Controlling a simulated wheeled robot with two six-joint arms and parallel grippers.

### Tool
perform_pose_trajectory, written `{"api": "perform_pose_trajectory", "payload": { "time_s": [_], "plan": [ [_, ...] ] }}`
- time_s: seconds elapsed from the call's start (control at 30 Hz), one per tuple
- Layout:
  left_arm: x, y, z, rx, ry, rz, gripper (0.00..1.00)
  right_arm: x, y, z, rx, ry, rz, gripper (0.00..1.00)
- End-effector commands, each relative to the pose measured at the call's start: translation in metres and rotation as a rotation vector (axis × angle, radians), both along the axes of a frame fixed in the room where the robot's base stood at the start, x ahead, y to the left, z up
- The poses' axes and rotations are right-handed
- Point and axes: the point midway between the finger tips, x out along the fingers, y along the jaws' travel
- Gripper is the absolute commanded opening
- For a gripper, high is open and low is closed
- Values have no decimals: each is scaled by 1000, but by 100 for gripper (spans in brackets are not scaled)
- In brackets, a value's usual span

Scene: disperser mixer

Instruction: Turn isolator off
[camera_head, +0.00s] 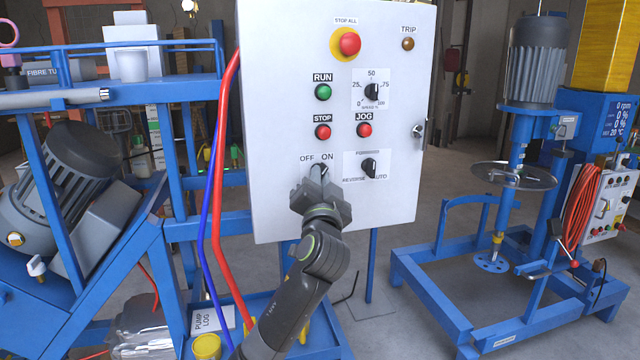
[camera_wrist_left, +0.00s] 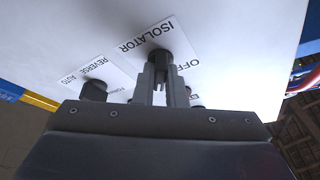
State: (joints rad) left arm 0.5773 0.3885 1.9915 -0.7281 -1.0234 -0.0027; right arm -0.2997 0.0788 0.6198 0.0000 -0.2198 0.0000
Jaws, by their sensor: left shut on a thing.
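The isolator switch is a dark rotary knob (camera_head: 319,168) low on the white control panel (camera_head: 275,110), under the OFF and ON labels. In the left wrist view the same knob (camera_wrist_left: 160,56) sits beside the ISOLATOR label. My left gripper (camera_head: 319,177) reaches up to it from below. Its two fingers (camera_wrist_left: 160,80) are shut on the knob, which they partly hide. I cannot tell clearly which way the knob points. My right gripper is not in view.
The FORWARD/REVERSE/AUTO knob (camera_head: 369,167) is close at the right. The red STOP button (camera_head: 322,131) and JOG button (camera_head: 364,130) are just above. A red hose (camera_head: 221,150) hangs along the panel's left edge. The mixer stand (camera_head: 500,290) is farther right.

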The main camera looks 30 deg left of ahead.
Motion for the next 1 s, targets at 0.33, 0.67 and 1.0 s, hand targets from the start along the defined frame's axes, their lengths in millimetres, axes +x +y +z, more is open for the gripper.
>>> {"api": "perform_pose_trajectory", "payload": {
  "time_s": [0.33, 0.67, 1.0],
  "plan": [
    [2, -2, -8, -171, -204, 1, 0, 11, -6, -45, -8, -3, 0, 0],
    [3, -3, -4, -326, -386, 0, 0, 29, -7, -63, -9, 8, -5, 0],
    [4, -3, -4, -424, -498, 1, 0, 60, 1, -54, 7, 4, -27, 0]
  ]
}}
